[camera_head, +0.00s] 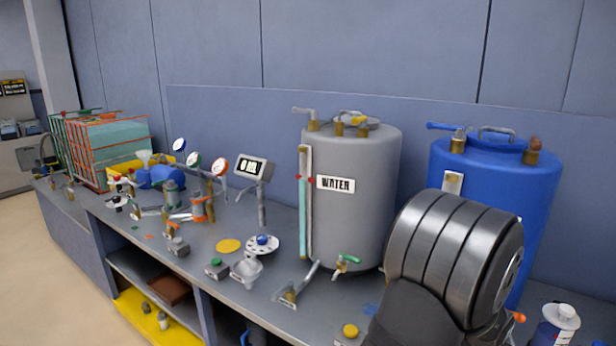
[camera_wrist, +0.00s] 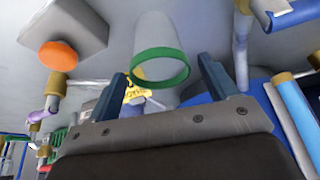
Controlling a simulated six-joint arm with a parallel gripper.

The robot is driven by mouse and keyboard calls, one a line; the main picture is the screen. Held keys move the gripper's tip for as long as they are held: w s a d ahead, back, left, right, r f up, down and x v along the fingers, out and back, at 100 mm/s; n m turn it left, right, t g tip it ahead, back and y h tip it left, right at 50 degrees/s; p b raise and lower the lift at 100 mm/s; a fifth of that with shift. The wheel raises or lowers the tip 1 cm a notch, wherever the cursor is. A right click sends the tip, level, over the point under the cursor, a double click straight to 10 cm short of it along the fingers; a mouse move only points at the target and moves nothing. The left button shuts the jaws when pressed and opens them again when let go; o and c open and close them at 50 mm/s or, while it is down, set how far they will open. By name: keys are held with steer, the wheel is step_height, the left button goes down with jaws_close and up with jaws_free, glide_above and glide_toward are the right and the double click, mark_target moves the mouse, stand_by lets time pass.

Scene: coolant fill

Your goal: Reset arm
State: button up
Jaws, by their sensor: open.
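My gripper (camera_wrist: 162,73) shows in the wrist view with its two fingers apart and nothing held between them. A pale cup-like vessel with a green rim (camera_wrist: 160,66) shows beyond the fingers, apart from them as far as I can tell. In the head view my arm's large grey and black link stands at the right, and the gripper itself is hidden or out of view. A grey tank labelled WATER (camera_head: 358,225) stands on the bench (camera_head: 215,300). A blue tank (camera_head: 490,165) stands right of it, partly hidden by my arm.
A yellow button (camera_head: 350,330) is near the front. A white-capped bottle (camera_head: 562,325) stands at the lower right. The wrist view shows an orange button (camera_wrist: 58,56).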

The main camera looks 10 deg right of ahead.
steer(key=x, duration=0.3)
steer(key=shift+w+d+r, duration=0.1)
steer(key=shift+r, duration=0.05)
step_height(320, 180, up, 4)
steer(key=shift+f, duration=0.2)
steer(key=s+r, duration=0.7)
steer(key=s, duration=0.5)
steer(key=w+a+n, duration=0.1)
steer(key=w+a, duration=0.3)
steer(key=w, duration=0.5)
steer(key=w+a+f+n+t+y, duration=0.1)
steer(key=w+a, duration=0.3)
steer(key=w, duration=0.6)
steer(key=w+a+f+n, duration=0.1)
steer(key=w+a, duration=0.3)
steer(key=w, duration=0.6)
steer(key=shift+w+a+n, duration=0.2)
steer(key=shift+a+n, duration=0.1)
steer(key=shift+n, duration=0.4)
